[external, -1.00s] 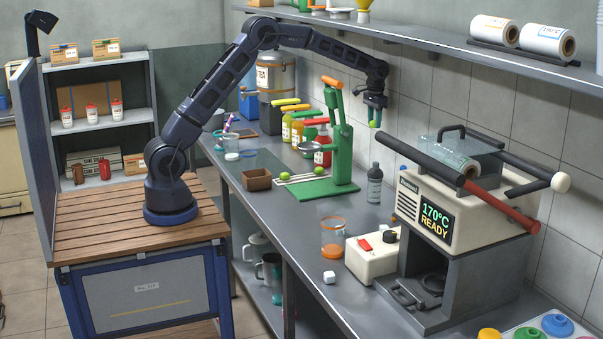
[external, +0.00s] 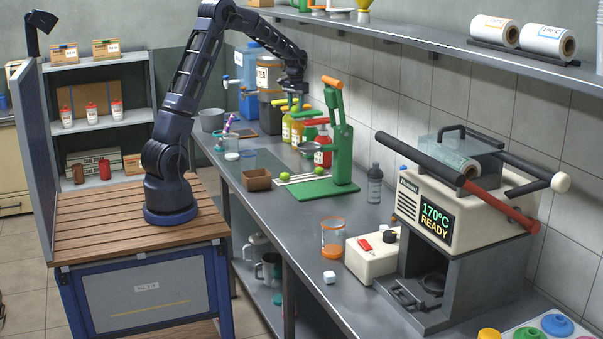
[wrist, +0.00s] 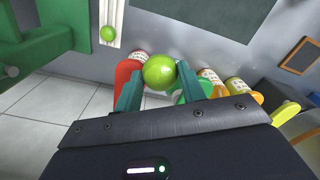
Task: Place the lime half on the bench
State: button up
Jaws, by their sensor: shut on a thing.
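My gripper (external: 296,98) is shut on the lime half (wrist: 160,72), a round bright green piece between the two fingertips in the wrist view. In the external view my gripper is above the back of the bench (external: 285,215), in front of the bottles, and the lime half is hard to make out there. In the wrist view the bare grey bench top (wrist: 262,55) lies beyond and below the lime half, which looks held clear of it.
Several juice bottles (wrist: 128,70) stand close beneath my gripper. A green hand press (external: 335,150) stands nearby, with two limes (external: 313,169) at its base. A dark mat (wrist: 215,12) lies on the bench. A wall shelf (external: 400,35) runs above.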

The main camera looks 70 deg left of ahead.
jog(key=s+a+n, duration=0.2)
jog(key=s+a, duration=0.3)
jog(key=s, duration=0.3)
jog(key=s+a+n, duration=0.1)
jog(key=s+a, duration=0.4)
jog(key=s, duration=0.4)
notch_tip(320, 180, down, 20)
jog(key=shift+w+f, duration=0.1)
jog(key=shift+f, duration=2.65)
jog(key=shift+f, duration=0.1)
jog(key=o, duration=1)
jog(key=shift+c, duration=0.2)
